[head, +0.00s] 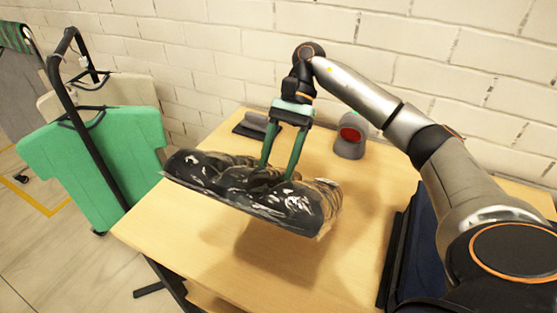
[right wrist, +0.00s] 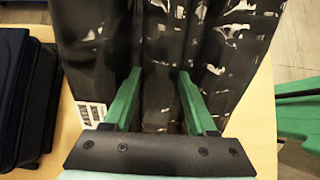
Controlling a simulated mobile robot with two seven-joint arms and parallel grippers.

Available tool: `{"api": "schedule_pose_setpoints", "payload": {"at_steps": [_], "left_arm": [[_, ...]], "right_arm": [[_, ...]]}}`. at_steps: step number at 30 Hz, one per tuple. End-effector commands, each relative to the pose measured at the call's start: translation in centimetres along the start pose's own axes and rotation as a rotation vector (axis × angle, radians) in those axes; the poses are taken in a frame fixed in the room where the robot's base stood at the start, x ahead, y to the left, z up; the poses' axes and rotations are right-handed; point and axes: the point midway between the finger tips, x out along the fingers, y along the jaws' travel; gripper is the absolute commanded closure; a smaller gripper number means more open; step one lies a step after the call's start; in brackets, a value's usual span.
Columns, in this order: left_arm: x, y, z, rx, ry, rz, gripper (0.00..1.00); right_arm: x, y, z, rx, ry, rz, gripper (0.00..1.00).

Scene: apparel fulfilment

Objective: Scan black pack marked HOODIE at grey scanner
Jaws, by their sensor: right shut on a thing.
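A shiny black plastic pack (head: 222,187) hangs above the table, slightly tilted. My right gripper (head: 277,172) is shut on its middle from above. The pack fills the upper part of the right wrist view (right wrist: 158,35). A white label (right wrist: 92,113) with a barcode-like pattern shows at the pack's lower left edge there. No HOODIE lettering is legible. A grey scanner (head: 349,148) with a red face stands on the table behind and to the right of the pack, apart from it. My left gripper is out of view.
The wooden table (head: 350,215) is clear under and right of the pack. A grey device on a dark base (head: 256,124) lies at the back edge. Dark blue folded items (right wrist: 40,105) lie at one side. A rack with a green shirt (head: 95,155) stands left.

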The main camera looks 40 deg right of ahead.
Motion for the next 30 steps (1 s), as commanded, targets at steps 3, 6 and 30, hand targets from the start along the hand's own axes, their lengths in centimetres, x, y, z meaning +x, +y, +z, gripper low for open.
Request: {"api": "schedule_pose_setpoints", "payload": {"at_steps": [3, 6, 30], "left_arm": [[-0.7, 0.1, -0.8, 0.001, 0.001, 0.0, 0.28], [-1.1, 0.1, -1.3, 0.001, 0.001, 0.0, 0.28], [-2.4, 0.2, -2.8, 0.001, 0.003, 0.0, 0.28]], "right_arm": [[-0.3, 0.1, 2.6, -0.009, -0.001, 0.0, 1.0], [-0.2, 0.0, 4.5, -0.008, -0.001, -0.001, 1.0], [0.5, 0.0, 12.0, 0.001, -0.003, -0.005, 1.0]]}}
